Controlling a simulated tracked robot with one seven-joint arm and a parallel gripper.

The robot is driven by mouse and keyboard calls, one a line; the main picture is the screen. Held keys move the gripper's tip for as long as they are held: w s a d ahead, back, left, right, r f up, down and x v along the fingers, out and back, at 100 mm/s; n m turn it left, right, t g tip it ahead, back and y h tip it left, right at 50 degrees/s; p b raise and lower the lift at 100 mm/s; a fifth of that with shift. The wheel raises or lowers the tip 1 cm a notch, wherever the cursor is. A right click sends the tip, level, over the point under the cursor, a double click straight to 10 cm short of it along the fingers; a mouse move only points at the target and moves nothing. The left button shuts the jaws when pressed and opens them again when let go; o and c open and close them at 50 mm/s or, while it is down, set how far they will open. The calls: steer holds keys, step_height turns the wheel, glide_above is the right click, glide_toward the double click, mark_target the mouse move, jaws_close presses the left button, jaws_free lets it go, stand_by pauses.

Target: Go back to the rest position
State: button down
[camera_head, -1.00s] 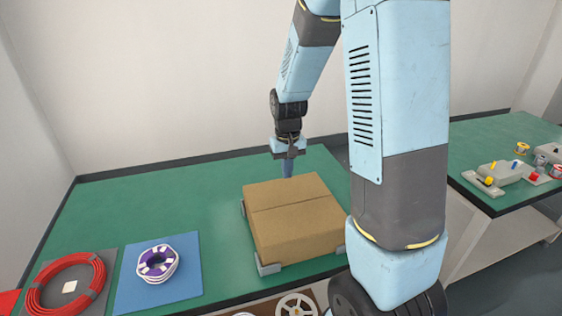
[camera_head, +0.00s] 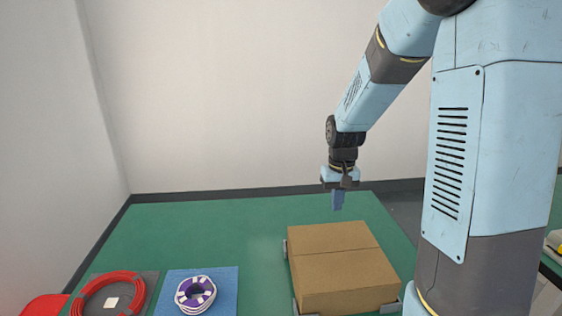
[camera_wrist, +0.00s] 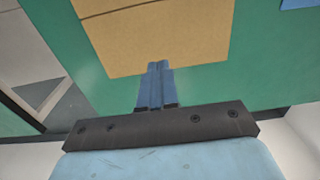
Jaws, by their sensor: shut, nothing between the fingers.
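My gripper (camera_head: 338,201) hangs from my raised arm, pointing down, above the far edge of a closed cardboard box. Its two blue fingers are together with nothing between them; they also show in the wrist view (camera_wrist: 158,68). The cardboard box (camera_head: 343,262) sits on the green table (camera_head: 240,235) with grey brackets at its corners. The fingers look apart from the box.
A blue mat (camera_head: 228,283) holds a white and purple cable spool (camera_head: 195,294). A red cable coil (camera_head: 92,290) lies on a grey mat to its left. A red object (camera_head: 42,306) is at the lower left. The table's middle is clear.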

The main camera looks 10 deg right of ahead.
steer(key=s+r+t, duration=0.5)
steer(key=s+r, duration=1.3)
steer(key=s, duration=0.3)
steer(key=shift+s+d, duration=0.15)
steer(key=shift+d, duration=0.05)
